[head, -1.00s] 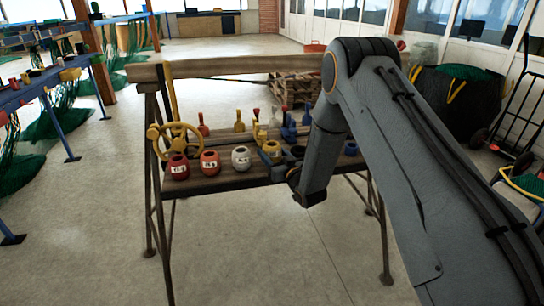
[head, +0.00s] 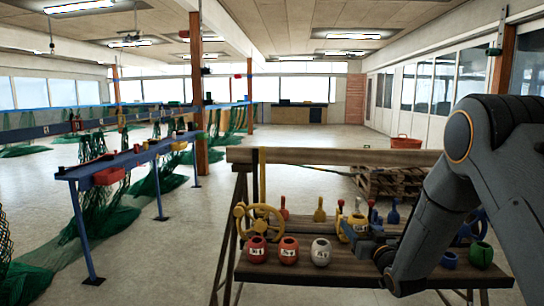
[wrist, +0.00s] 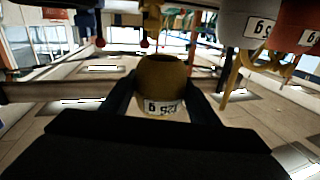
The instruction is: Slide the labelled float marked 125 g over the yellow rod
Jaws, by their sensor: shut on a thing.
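My gripper (head: 372,243) is shut on a yellow float (head: 356,226), holding it above the row of floats on the wooden bench. In the wrist view the yellow float (wrist: 162,72) sits between both fingers, and its white label reads 125 g upside down. The yellow rod (head: 262,175) stands upright at the bench's left end, behind the yellow handwheel (head: 260,224). The float is to the right of the rod and apart from it. The lower part of the rod is partly hidden by the handwheel.
Two red floats (head: 257,249) (head: 289,249) and a white float (head: 320,252) stand along the bench's front. A blue float (head: 449,260) and a green float (head: 481,254) stand at right. Several knobbed pieces, including a yellow one (head: 320,210), stand behind. A wooden beam (head: 330,157) spans the back.

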